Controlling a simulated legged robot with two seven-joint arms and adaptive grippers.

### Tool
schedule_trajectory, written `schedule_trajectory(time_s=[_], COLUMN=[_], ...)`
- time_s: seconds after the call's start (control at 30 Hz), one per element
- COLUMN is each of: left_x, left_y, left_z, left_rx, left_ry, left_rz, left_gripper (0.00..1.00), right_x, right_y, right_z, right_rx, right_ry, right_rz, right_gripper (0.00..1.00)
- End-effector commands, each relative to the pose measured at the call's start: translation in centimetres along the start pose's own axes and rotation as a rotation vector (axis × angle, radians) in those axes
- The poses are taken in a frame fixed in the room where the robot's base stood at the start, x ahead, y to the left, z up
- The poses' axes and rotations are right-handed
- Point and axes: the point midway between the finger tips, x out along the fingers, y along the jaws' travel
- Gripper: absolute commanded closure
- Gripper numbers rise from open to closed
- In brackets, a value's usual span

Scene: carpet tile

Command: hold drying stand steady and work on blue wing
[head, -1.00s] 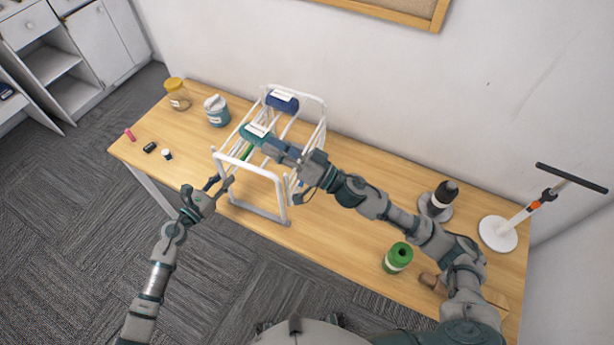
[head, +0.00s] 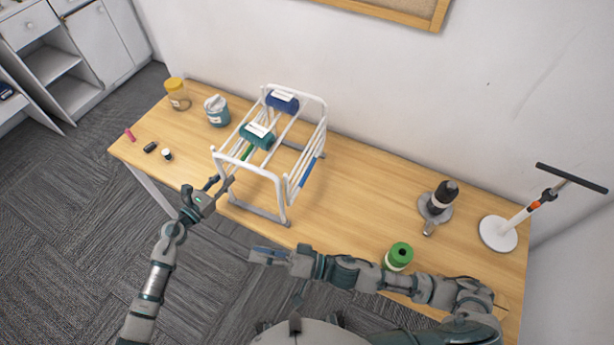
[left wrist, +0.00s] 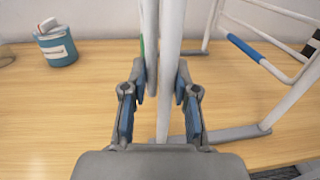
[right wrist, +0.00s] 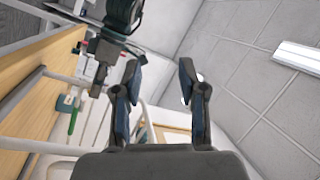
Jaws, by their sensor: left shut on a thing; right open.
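The white drying stand (head: 284,172) stands upright on the table, with a teal cloth (head: 257,137) and a dark blue cloth (head: 283,102) over its top bars. The blue wing, with a blue-sleeved bar (head: 308,172), hangs along the stand's right side; the blue sleeve also shows in the left wrist view (left wrist: 247,47). A green-sleeved bar (head: 246,153) is on the left side. My left gripper (head: 219,187) is shut on a white tube (left wrist: 168,70) at the stand's front left. My right gripper (head: 256,256) is open and empty, apart from the stand, in front of the table edge.
A yellow-lidded jar (head: 178,95) and a blue tub (head: 217,110) stand left of the stand. Small items, including a pink one (head: 130,134), lie at the left end.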

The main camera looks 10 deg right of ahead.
Motion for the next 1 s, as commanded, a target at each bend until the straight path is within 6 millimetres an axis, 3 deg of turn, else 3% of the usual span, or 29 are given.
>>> schedule_trajectory(time_s=[0.1,0.17,0.2,0.3,0.43,0.6,0.8,0.9,1.0], left_x=[0.0,0.0,0.0,0.0,0.1,0.0,0.0,0.0,0.0], left_y=[0.0,0.0,0.0,0.0,0.0,0.0,0.0,0.0,0.0], left_z=[-0.1,-0.1,-0.1,-0.1,-0.1,-0.1,-0.1,-0.1,-0.1], left_rx=[0.000,0.000,0.000,0.000,0.000,0.000,0.000,0.000,0.000], left_ry=[0.003,0.003,0.003,0.003,0.003,0.003,0.003,0.003,0.003], left_rz=[-0.001,-0.001,-0.002,-0.002,-0.002,-0.001,-0.001,-0.001,-0.001], left_gripper=[1.00,1.00,1.00,1.00,1.00,1.00,1.00,1.00,1.00], right_x=[-2.0,-2.6,-2.3,-1.1,-1.3,-5.7,-11.7,-13.3,-13.5], right_y=[1.2,1.6,1.9,3.2,5.8,11.1,15.8,16.9,17.5], right_z=[4.7,6.3,6.0,1.9,-3.4,-9.3,-11.7,-11.9,-12.4], right_rx=[0.234,0.338,0.381,0.382,0.399,0.446,0.492,0.504,0.506], right_ry=[-0.014,-0.004,0.032,0.168,0.371,0.678,0.930,0.984,1.002], right_rz=[0.048,0.065,0.063,0.043,0.046,0.102,0.193,0.220,0.229], right_gripper=[0.59,0.59,0.59,0.59,0.59,0.59,0.59,0.59,0.59])
